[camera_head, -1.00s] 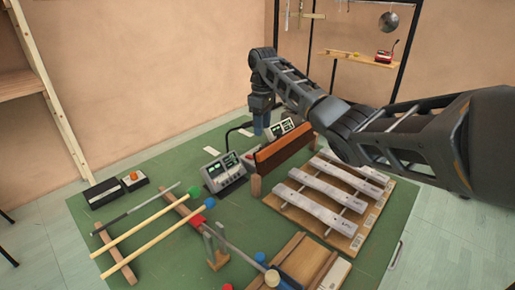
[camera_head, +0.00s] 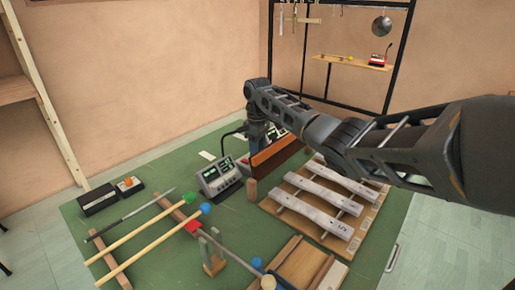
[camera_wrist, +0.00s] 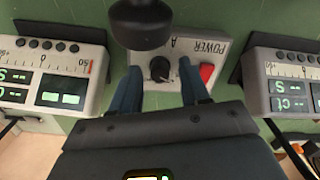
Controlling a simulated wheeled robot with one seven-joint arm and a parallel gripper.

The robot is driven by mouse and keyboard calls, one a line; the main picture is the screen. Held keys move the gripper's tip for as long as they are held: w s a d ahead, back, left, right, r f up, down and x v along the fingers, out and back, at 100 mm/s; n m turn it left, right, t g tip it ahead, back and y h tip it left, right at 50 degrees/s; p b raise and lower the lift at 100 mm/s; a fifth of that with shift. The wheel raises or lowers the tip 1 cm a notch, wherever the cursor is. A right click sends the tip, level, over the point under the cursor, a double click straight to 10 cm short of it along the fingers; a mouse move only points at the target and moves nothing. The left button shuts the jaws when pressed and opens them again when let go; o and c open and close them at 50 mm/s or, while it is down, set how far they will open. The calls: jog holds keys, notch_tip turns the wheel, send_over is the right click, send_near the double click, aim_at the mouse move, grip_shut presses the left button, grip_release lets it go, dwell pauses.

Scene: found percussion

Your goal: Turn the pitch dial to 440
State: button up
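A grey box (camera_wrist: 165,48) marked POWER and A shows in the wrist view. It has a black dial knob (camera_wrist: 160,68) and a red switch (camera_wrist: 207,73). My gripper (camera_wrist: 157,76) is open, with one blue finger on each side of the knob and a gap beside it. Whether this knob is the pitch dial is not clear, and no 440 can be read. In the head view my gripper (camera_head: 255,147) is low at the back of the green bench and hides the box.
Grey tuner units with lit displays stand on both sides in the wrist view, left (camera_wrist: 50,80) and right (camera_wrist: 285,88). A brown wooden board (camera_head: 277,157) stands close to my gripper in the head view. Mallets (camera_head: 140,235) and a bar instrument (camera_head: 325,200) lie nearer.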

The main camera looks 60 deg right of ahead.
grip_shut()
jog(key=shift+r+p, duration=0.15)
jog(key=shift+p, duration=0.25)
jog(key=shift+r+m+p, duration=0.1)
jog(key=shift+m+p, duration=0.9)
jog(key=shift+m, duration=0.1)
jog(key=m+p, duration=0.2)
jog(key=shift+m, duration=0.3)
jog(key=m+p, duration=0.1)
jog(key=m, duration=0.2)
jog(key=shift+p, duration=0.4)
jog(key=shift+m+p, duration=0.5)
jog(key=shift+m, duration=1.6)
